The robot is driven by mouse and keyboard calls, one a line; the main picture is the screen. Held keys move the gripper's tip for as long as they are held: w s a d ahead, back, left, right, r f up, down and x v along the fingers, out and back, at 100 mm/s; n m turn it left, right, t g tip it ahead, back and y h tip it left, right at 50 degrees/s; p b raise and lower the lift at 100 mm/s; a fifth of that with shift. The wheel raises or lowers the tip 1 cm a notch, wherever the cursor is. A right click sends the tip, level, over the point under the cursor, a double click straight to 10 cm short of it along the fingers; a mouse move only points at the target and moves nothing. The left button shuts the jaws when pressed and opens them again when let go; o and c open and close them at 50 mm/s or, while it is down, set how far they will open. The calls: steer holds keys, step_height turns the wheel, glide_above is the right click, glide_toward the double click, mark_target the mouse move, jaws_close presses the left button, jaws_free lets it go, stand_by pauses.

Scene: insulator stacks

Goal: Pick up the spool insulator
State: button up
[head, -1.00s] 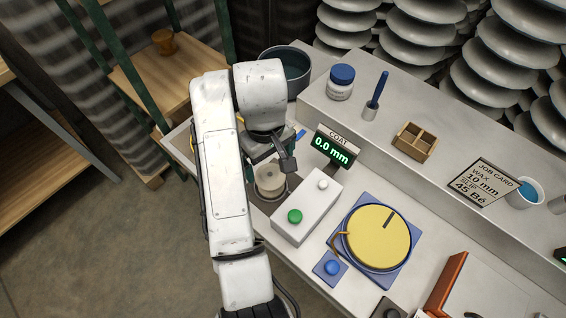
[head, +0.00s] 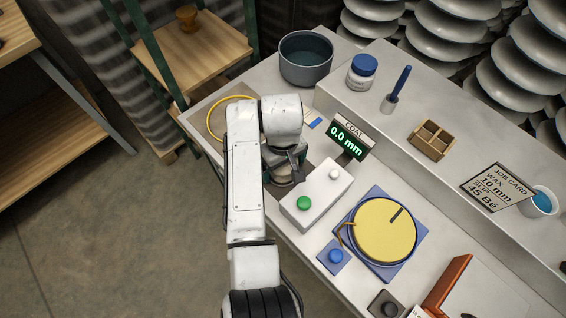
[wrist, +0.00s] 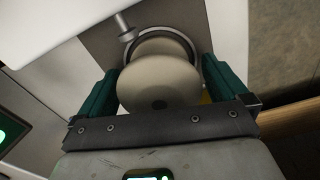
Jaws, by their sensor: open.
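A pale, cream-coloured round piece, which looks like the spool insulator (wrist: 158,85), sits between my gripper's two green fingers in the wrist view. It has a small dark hole in its top face. A grey metal ring shows behind it. In the head view the pale piece (head: 284,180) is mostly hidden beneath my gripper (head: 283,165), beside the white button box. My gripper is open, with one finger on each side of the piece. I cannot tell whether the fingers touch it.
The white button box (head: 317,194) stands close to the right of my gripper, with the coat display (head: 347,142) behind it. A yellow turntable (head: 383,232) lies further right. A grey pot (head: 305,72) stands at the back. A brown turned piece (head: 187,18) stands on a wooden shelf.

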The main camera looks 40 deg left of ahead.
steer(key=shift+c, duration=0.4)
steer(key=c, duration=1.3)
